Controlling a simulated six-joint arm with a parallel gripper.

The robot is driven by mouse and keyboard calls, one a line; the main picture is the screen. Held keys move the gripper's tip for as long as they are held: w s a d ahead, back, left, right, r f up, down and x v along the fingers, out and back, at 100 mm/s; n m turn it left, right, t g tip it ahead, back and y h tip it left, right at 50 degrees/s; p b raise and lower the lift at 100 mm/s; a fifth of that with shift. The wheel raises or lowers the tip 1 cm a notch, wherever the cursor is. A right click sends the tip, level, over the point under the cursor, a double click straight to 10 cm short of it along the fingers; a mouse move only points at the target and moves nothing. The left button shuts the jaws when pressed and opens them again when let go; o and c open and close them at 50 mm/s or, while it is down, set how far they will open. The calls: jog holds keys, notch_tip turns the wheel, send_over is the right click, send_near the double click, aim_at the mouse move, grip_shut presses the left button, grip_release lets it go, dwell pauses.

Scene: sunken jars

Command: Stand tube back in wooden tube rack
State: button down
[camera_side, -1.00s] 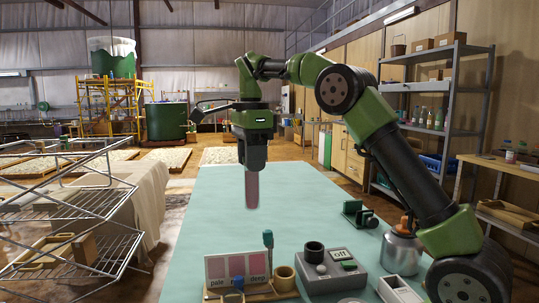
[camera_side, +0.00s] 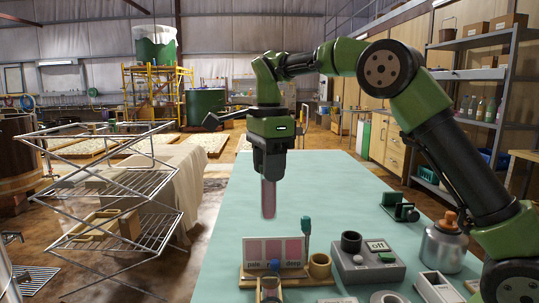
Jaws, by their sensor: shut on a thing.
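My gripper (camera_side: 268,176) points down and is shut on the upper part of a tube (camera_side: 268,198), which hangs upright. The tube is clear with pinkish-red contents and a rounded lower end. It appears above the pale teal table top, clear of other things in the picture. A low wooden stand (camera_side: 249,280), which looks like the tube rack, is at the bottom of the picture. It carries a card (camera_side: 275,249) of pink shades marked "pale" and "deep", and a wooden ring (camera_side: 319,265) at its right. Part of its front is cut off.
Right of the stand is a grey box (camera_side: 366,265) with a black cup (camera_side: 351,242) and an "off" label. A green-topped stick (camera_side: 306,232) stands behind the ring. A silver bottle (camera_side: 443,241), a white tray (camera_side: 437,288) and a dark green device (camera_side: 400,208) lie further right. The far table is clear.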

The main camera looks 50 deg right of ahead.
aim_at(269, 185)
notch_tip(269, 185, down, 19)
dwell(0.9)
jog(key=shift+f, duration=0.4)
dwell(0.6)
jog(key=c, duration=0.6)
grip_release()
jog(key=shift+c, duration=0.2)
notch_tip(269, 185, up, 16)
jog(key=shift+f, duration=0.1)
